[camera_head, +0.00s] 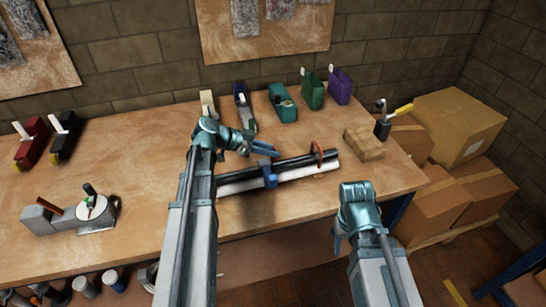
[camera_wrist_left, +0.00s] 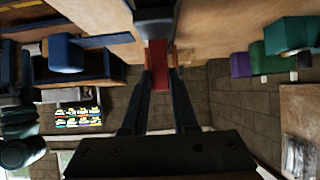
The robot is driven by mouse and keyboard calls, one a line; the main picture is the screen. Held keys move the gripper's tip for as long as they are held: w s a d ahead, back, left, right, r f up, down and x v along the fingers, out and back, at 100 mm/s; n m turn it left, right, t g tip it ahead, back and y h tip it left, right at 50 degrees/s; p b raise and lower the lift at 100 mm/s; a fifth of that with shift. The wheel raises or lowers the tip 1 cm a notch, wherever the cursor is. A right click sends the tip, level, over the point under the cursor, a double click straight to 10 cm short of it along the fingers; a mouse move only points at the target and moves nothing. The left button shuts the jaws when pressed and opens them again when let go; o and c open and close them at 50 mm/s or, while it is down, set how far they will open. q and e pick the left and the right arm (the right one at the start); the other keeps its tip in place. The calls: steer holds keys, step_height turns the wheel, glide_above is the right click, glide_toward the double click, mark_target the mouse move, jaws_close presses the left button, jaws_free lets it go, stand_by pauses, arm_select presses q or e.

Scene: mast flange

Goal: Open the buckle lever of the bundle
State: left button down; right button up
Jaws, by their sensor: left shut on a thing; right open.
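The bundle of black and white tubes (camera_head: 290,168) lies on the workbench, with a blue buckle (camera_head: 269,176) around its middle and an orange-brown piece (camera_head: 318,153) near its right end. My left gripper (camera_head: 272,151) is just behind the bundle, above the buckle. In the left wrist view, its fingers (camera_wrist_left: 159,82) are shut on a red piece, which looks like the buckle lever (camera_wrist_left: 158,55). My right gripper (camera_head: 356,192) is open and empty, in front of the bench edge, apart from the bundle.
A wooden block (camera_head: 364,143) and a small clamp with a yellow handle (camera_head: 383,125) stand at the right end. Several coloured tools line the back, including a teal one (camera_head: 284,105). A grey tool (camera_head: 75,215) lies at left. Cardboard boxes (camera_head: 460,125) stand right of the bench.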

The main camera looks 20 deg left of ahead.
arm_select(q)
steer(key=shift+s+a+f+t+h+b, duration=0.15)
steer(key=shift+s+a+t+h+b, duration=0.2)
steer(key=shift+h+b, duration=0.45)
steer(key=shift+w, duration=0.1)
steer(key=c, duration=0.7)
jaws_free()
steer(key=p+v, duration=0.5)
steer(key=v, duration=0.8)
steer(key=shift+s+a+r+p, duration=0.2)
steer(key=shift+s+r+p, duration=0.05)
steer(key=shift+r+p, duration=0.1)
